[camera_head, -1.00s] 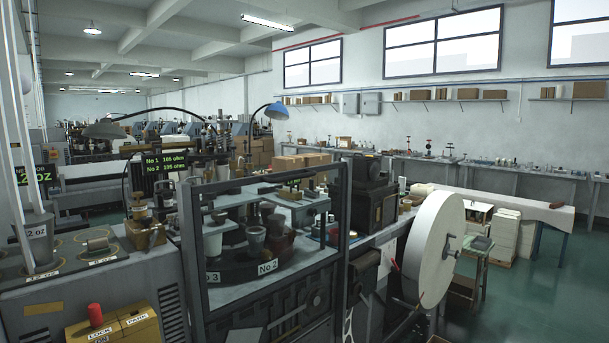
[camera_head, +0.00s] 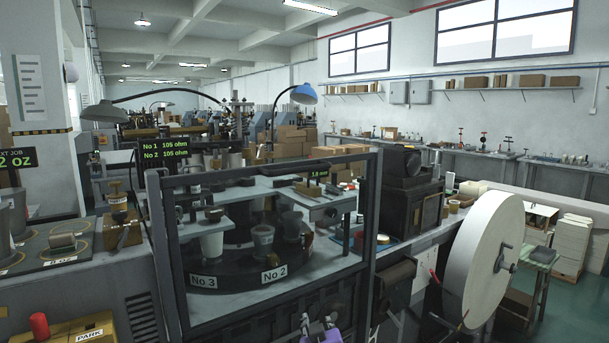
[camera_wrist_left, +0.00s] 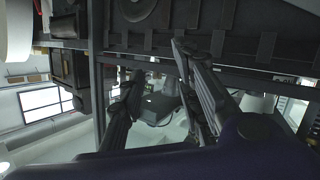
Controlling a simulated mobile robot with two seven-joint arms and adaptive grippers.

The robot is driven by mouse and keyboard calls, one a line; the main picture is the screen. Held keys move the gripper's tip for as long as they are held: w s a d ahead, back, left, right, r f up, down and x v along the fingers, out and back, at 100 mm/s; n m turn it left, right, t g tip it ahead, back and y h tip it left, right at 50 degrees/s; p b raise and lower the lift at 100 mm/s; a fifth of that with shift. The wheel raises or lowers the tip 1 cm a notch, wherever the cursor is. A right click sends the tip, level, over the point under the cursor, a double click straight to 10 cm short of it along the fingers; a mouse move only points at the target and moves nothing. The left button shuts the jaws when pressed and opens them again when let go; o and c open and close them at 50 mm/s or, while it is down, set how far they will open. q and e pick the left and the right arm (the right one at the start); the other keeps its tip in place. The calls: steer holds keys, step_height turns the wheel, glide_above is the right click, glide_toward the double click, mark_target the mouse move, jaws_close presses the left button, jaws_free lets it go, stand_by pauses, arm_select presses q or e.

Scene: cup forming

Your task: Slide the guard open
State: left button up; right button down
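The guard (camera_head: 367,215) is a dark upright frame with a see-through panel, in the middle of the head view. It stands in front of the dark round turntable (camera_head: 235,278) with labels No 3 and No 2 and cups on it. My left gripper (camera_head: 320,325) is low in the head view, at the bottom edge, in front of the machine below the guard. Its fingers also show in the left wrist view (camera_wrist_left: 158,75), spread apart with nothing seen between them. Dark frame bars pass close behind them there. My right gripper is not in view.
A large white paper reel (camera_head: 482,258) with a crank stands right of the guard. A dark boxy unit (camera_head: 408,205) is behind it. A yellow box marked PARK with a red knob (camera_head: 39,326) is at lower left.

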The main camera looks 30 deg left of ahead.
mark_target(304, 169)
arm_select(q)
steer(key=w+a+r+n+y, duration=0.1)
steer(key=w+r+n+y, duration=0.15)
steer(key=r, duration=0.35)
steer(key=w+a+r+n+y, duration=0.1)
steer(key=w+r+n, duration=0.2)
steer(key=r, duration=0.3)
step_height(304, 169, up, 28)
steer(key=s+n+g+y+b, duration=0.25)
steer(key=n+g, duration=0.35)
steer(key=n, duration=1)
steer(key=p+x, duration=0.1)
steer(key=x, duration=0.5)
steer(key=shift+s+a+f, duration=0.1)
steer(key=shift+s+a, duration=0.05)
steer(key=shift+a, duration=0.05)
steer(key=shift+a+f+p, duration=0.15)
steer(key=shift+a+p, duration=0.15)
steer(key=shift+a, duration=0.05)
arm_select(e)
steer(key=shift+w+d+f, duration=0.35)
arm_select(q)
steer(key=shift+c, duration=0.5)
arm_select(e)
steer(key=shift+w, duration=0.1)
arm_select(q)
jaws_close()
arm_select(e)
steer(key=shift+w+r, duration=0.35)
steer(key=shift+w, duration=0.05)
